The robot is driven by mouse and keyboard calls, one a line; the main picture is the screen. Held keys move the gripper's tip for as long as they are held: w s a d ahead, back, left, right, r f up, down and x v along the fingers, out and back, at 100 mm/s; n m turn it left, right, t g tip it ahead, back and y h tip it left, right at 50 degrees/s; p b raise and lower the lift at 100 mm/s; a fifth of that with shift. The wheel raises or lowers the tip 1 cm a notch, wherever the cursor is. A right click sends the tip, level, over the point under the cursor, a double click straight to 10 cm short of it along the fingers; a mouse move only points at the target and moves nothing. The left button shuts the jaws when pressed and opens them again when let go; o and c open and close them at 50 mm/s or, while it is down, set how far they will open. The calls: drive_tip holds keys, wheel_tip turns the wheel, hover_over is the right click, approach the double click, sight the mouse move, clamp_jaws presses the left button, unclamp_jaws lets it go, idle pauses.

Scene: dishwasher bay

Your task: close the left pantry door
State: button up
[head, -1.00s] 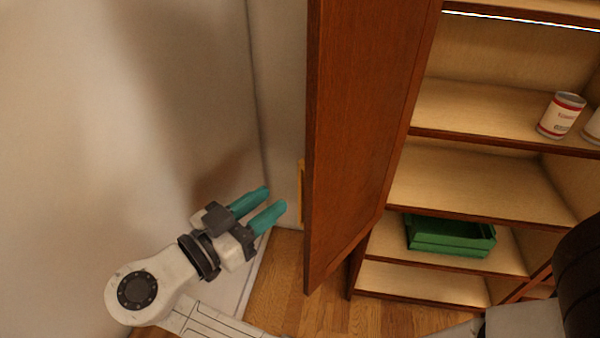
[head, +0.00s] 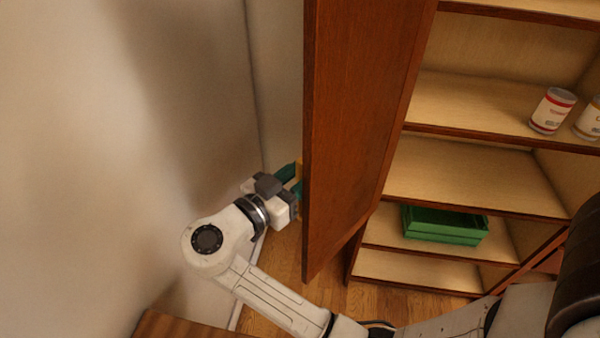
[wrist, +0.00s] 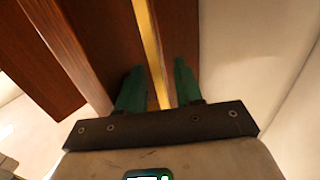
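The left pantry door (head: 350,130) is a reddish-brown wood panel. It stands swung open, out from the shelves. Its brass bar handle (wrist: 151,45) runs between my two teal fingers in the wrist view, and a sliver of it (head: 299,171) shows at the door's outer side in the head view. My gripper (head: 291,180) is at the left of the door, with the fingertips partly hidden by the door edge. In the wrist view my gripper (wrist: 157,85) is open around the handle, with gaps visible beside the bar.
The pantry shelves (head: 470,180) hold a green crate (head: 445,226) and a red-and-white can (head: 551,110), with another can (head: 590,121) at the right edge. A pale wall (head: 110,130) stands to the left. Wood floor (head: 290,260) shows below the door.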

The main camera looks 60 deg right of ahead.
drive_tip(key=shift+c, duration=0.3)
clamp_jaws()
idle(0.3)
